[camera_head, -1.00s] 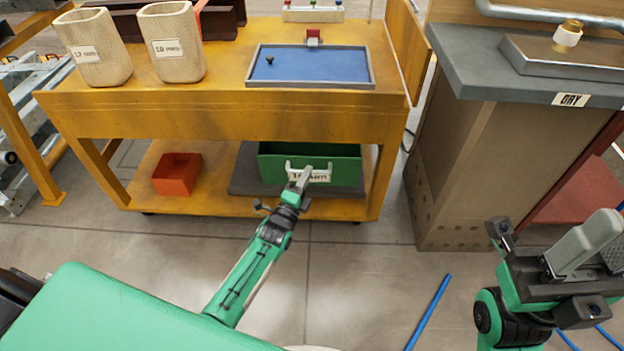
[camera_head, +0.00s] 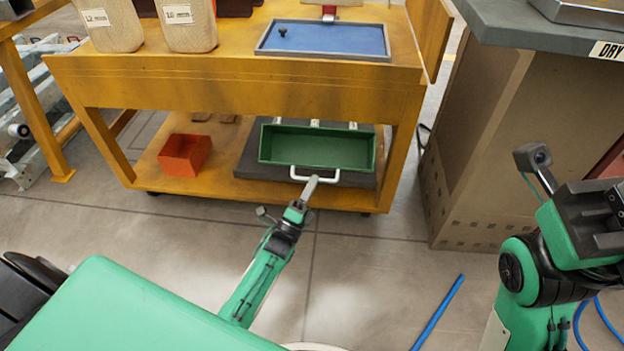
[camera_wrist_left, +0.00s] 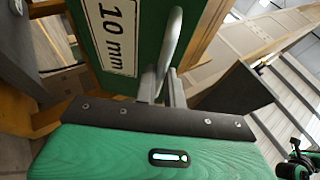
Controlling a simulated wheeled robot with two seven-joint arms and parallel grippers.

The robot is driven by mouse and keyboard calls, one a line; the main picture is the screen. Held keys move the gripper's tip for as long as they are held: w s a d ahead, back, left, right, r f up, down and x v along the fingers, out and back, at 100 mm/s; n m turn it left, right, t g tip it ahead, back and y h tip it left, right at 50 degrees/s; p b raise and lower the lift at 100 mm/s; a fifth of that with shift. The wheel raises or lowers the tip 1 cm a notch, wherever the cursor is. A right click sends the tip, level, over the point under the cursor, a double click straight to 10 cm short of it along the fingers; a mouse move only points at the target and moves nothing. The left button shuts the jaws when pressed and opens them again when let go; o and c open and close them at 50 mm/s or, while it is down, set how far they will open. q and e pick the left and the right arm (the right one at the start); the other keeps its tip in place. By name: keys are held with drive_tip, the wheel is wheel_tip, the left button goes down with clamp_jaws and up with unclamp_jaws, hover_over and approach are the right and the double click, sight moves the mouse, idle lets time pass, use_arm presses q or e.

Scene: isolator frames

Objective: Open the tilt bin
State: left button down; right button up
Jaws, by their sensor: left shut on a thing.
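The green tilt bin (camera_head: 316,150) sits on the cart's lower shelf with its front tipped outward, so its open top and inside show in the head view. Its white bar handle (camera_head: 330,178) is on the front side. My left gripper (camera_head: 309,185) is shut on the handle near its middle. In the left wrist view, the handle (camera_wrist_left: 170,50) stands beside the bin's green front (camera_wrist_left: 144,22), which bears a "10 mm" label (camera_wrist_left: 109,25). My right arm is at the right of the head view; its fingertips are not clearly visible.
The orange cart (camera_head: 230,105) has a red box (camera_head: 185,154) at the left of its lower shelf. A blue tray (camera_head: 323,39) and two pale containers (camera_head: 188,24) stand on top. A grey-topped cabinet (camera_head: 480,130) is at the right. A blue rod (camera_head: 437,313) lies on the floor.

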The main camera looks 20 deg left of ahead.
use_arm(q)
drive_tip(key=shift+s+f, duration=0.1)
drive_tip(key=shift+f, duration=0.75)
drive_tip(key=c, duration=1.6)
unclamp_jaws()
drive_tip(key=shift+f, duration=0.1)
drive_tip(key=shift+o, duration=0.5)
drive_tip(key=shift+w+f, duration=0.1)
drive_tip(key=shift+w, duration=0.1)
drive_tip(key=shift+s, duration=0.1)
